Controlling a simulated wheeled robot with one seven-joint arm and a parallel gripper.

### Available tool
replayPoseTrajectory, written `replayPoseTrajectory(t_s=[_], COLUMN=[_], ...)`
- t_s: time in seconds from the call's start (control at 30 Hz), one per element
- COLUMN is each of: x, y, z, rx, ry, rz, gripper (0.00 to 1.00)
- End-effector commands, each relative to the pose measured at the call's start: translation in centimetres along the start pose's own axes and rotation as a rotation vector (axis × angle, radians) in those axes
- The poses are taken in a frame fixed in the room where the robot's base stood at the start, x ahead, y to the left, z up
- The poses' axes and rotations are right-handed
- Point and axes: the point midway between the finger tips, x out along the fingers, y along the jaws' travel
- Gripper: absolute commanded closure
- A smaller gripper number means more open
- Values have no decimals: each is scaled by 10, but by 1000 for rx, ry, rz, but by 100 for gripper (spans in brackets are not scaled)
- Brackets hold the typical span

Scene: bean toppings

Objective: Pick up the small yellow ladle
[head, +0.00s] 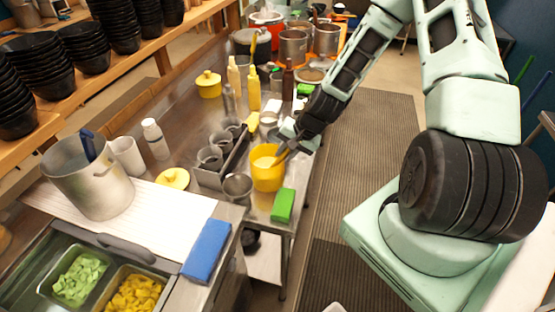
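A yellow container (268,178) stands near the right edge of the metal counter. A thin yellowish handle (281,157) slants up out of it toward my gripper; it looks like the small yellow ladle, and its lower end is hidden in the container. My gripper (287,146) is just above the container's right rim, at the handle's upper end. The fingers are small and partly hidden, so I cannot tell whether they are open or shut, or whether they touch the handle.
A rack of grey cups (211,157) is left of the container, and a metal cup (237,187) is at its front left. A green block (283,205) lies in front. Bottles (253,90) and metal pots (293,47) crowd the back. The floor mat (355,180) is right.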

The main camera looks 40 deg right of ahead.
Motion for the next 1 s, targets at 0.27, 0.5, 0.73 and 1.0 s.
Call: replayPoseTrajectory(t_s=[0.27, 0.5, 0.73, 1.0], x=[0, -3, -18, -47], y=[0, -1, -9, -23], z=[0, 0, -1, -1], rx=[0, 0, -3, -2], ry=[0, 0, 3, 4], rz=[0, 0, 0, 0], gripper=[100, 100, 100, 100])
